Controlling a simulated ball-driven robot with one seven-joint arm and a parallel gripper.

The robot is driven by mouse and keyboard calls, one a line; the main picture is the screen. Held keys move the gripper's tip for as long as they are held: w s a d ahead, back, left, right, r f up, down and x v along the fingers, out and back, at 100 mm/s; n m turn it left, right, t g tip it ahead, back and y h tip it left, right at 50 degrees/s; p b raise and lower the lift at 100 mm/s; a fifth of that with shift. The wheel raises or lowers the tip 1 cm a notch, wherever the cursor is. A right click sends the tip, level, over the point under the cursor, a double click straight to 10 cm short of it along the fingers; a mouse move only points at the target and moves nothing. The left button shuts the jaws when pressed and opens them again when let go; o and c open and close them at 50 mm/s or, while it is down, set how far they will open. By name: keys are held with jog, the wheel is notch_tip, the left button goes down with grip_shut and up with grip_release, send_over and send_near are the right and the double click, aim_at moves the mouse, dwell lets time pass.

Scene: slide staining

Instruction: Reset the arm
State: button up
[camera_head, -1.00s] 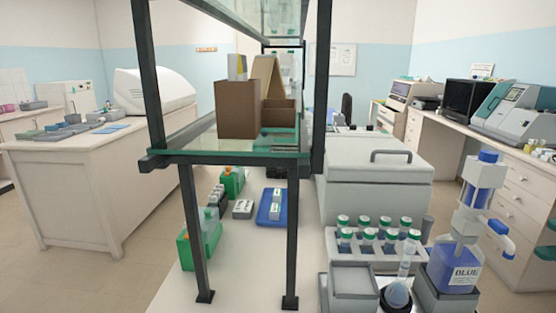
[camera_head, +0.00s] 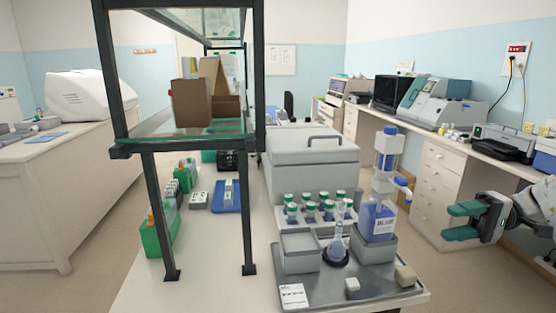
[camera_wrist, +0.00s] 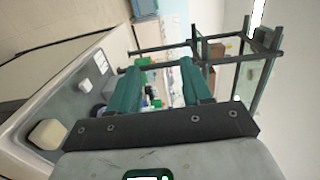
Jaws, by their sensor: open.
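My gripper (camera_head: 462,222) is at the right edge of the head view, off the right side of the bench. Its two teal fingers are apart with nothing between them. In the wrist view my gripper (camera_wrist: 166,88) also shows open and empty, with the bench and the shelf frame beyond it. My arm runs out of the head view at the right edge.
Several green-capped bottles (camera_head: 308,212) stand behind. A dark shelf frame (camera_head: 162,220) stands at left. Floor shows right of the bench.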

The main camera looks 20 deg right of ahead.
jog(key=w+a+f+g+h, duration=0.15)
jog(key=w+a+f, duration=0.35)
jog(key=a+f, duration=0.5)
jog(key=s+a+f+n+h, duration=0.1)
jog(key=a+f+h, duration=0.2)
jog(key=a+f, duration=0.7)
jog(key=s+a+f+h, duration=0.2)
jog(key=a+f, duration=0.8)
jog(key=s+a+f+g+h, duration=0.25)
jog(key=s+f+h, duration=0.45)
jog(key=s, duration=0.6)
jog(key=s+d+n+h, duration=0.1)
jog(key=s+d+h, duration=0.3)
jog(key=s, duration=0.6)
jog(key=shift+s+d+r+n, duration=0.3)
jog(key=shift+d+r+n, duration=0.15)
jog(key=shift+d, duration=0.6)
